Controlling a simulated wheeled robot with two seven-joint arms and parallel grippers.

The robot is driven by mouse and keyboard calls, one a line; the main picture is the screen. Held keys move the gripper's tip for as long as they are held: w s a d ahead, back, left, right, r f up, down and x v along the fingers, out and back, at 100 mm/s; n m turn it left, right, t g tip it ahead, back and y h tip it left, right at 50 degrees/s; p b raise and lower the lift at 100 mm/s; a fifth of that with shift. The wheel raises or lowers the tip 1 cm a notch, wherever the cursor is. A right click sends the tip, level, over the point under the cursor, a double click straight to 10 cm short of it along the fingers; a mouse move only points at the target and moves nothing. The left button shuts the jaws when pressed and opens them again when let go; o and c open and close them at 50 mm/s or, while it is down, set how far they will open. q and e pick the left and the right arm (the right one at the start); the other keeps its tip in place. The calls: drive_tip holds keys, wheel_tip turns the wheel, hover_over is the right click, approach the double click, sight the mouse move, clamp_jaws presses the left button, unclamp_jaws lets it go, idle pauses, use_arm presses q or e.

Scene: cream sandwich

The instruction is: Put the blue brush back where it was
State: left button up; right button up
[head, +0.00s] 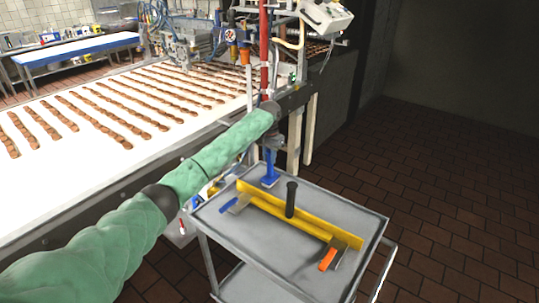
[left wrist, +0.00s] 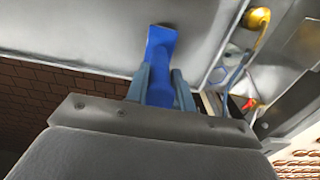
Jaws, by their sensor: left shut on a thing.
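The blue brush (head: 269,176) is at the far edge of the grey cart top (head: 315,255) in the head view, roughly upright. My left gripper (head: 271,154) is above it and is shut on it. In the left wrist view the blue brush (left wrist: 161,48) sits between the two fingers of my left gripper (left wrist: 162,88), with the grey surface behind it. I cannot tell whether the brush touches the cart top. My right gripper is not in view.
On the cart lie a long yellow bar (head: 315,226), a blue-handled scraper (head: 235,204), an orange-handled scraper (head: 328,259) and an upright black cylinder (head: 291,200). The white conveyor (head: 75,165) with rows of brown pieces is at left. Brick floor is clear at right.

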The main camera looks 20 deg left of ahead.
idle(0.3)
use_arm(q)
drive_tip(key=o, duration=1)
drive_tip(key=shift+f, duration=0.1)
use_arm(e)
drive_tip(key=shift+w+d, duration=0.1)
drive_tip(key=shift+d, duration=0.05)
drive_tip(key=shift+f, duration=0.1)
use_arm(q)
wheel_tip(320, 180, up, 11)
drive_tip(key=b, duration=0.4)
drive_tip(key=shift+f+b, duration=0.15)
drive_tip(key=shift+b, duration=0.15)
drive_tip(key=shift+r, duration=0.75)
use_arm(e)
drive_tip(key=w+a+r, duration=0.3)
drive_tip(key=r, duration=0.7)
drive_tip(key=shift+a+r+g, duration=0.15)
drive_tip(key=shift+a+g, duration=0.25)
